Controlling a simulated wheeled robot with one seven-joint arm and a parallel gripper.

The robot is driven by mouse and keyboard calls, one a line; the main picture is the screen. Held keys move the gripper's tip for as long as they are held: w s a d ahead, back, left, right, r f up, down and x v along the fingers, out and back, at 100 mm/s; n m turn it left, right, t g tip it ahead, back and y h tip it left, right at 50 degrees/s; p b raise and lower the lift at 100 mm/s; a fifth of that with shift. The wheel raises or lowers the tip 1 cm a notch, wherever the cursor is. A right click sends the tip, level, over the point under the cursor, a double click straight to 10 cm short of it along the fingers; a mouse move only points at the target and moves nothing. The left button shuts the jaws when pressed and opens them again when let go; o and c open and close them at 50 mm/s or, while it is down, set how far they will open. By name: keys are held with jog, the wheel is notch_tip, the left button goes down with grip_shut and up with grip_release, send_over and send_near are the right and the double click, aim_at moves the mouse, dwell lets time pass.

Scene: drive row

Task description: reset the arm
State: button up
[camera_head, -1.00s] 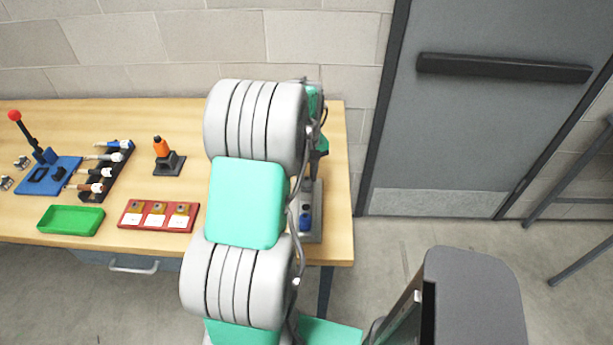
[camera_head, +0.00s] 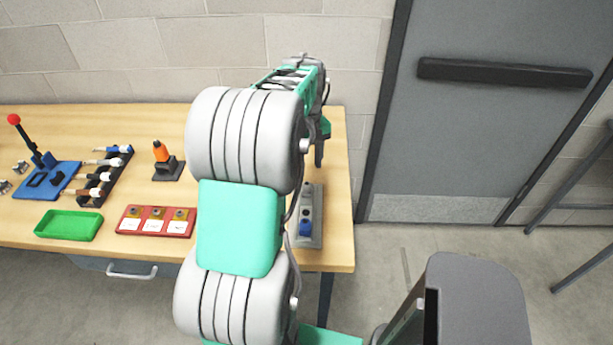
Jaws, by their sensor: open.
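My arm rises through the middle of the view and bends over the right part of the wooden workbench (camera_head: 335,225). My gripper (camera_head: 320,152) shows only in part beyond the arm's upper joint, pointing down above the right end of the bench. It is open, and I see nothing held in it. Its far side is hidden by my arm. Below it on the bench is a grey block (camera_head: 308,235) with a blue part (camera_head: 305,226), partly covered by the arm.
Left on the bench are a blue press with a red knob (camera_head: 45,180), a black rack of tools (camera_head: 110,178), an orange-topped piece (camera_head: 162,160), a green tray (camera_head: 68,226) and a red tray (camera_head: 155,221). A grey door (camera_head: 490,130) stands right.

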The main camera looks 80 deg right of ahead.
jog(key=shift+r, duration=0.3)
jog(key=w+a+r+n+t+h, duration=0.1)
jog(key=w+a+r+n, duration=0.2)
jog(key=w+a, duration=0.85)
jog(key=w+a+r+n, duration=0.2)
jog(key=w+a, duration=0.8)
jog(key=w, duration=0.2)
jog(key=a+f+n+t+y, duration=0.1)
jog(key=a+n, duration=0.3)
jog(key=a, duration=2.2)
jog(key=shift+a+n+t, duration=0.15)
jog(key=shift+n+t, duration=0.25)
jog(key=shift+t, duration=0.4)
